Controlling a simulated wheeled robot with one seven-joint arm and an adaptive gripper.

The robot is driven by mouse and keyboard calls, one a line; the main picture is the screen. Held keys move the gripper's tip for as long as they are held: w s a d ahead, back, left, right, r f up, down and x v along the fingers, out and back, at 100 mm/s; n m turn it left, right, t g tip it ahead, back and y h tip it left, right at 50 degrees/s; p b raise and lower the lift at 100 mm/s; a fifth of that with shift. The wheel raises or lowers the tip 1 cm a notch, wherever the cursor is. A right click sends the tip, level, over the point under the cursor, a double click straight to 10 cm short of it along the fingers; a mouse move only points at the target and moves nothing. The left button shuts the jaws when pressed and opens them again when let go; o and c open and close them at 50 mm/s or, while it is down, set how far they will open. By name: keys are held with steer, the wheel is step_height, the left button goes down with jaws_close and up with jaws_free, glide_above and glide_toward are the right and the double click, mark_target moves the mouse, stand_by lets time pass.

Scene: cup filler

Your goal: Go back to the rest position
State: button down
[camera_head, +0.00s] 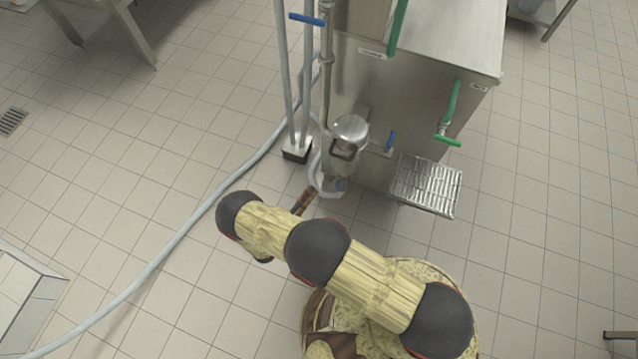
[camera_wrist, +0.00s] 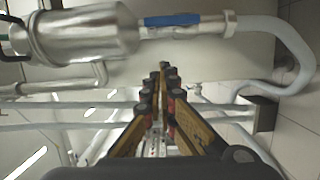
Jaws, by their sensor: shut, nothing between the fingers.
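My gripper (camera_wrist: 161,80) shows in the wrist view with its two fingers meeting at the tips; it is shut and empty. In the head view my gripper (camera_head: 304,201) is a small dark shape past the end of my arm, partly hidden by the arm. It is near the lower end of a steel pump-like vessel (camera_head: 350,135) but appears apart from it. The vessel also shows in the wrist view (camera_wrist: 85,32), with a blue-handled valve (camera_wrist: 172,20) beside it.
A steel machine (camera_head: 440,50) with green handles (camera_head: 447,140) stands at the top right. A slotted drip tray (camera_head: 426,184) juts from it. Upright pipes on a black foot (camera_head: 297,150) stand left of the vessel. A grey hose (camera_head: 180,235) crosses the tiled floor. Floor at left is mostly clear.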

steer(key=v, duration=0.4)
steer(key=shift+p, duration=0.35)
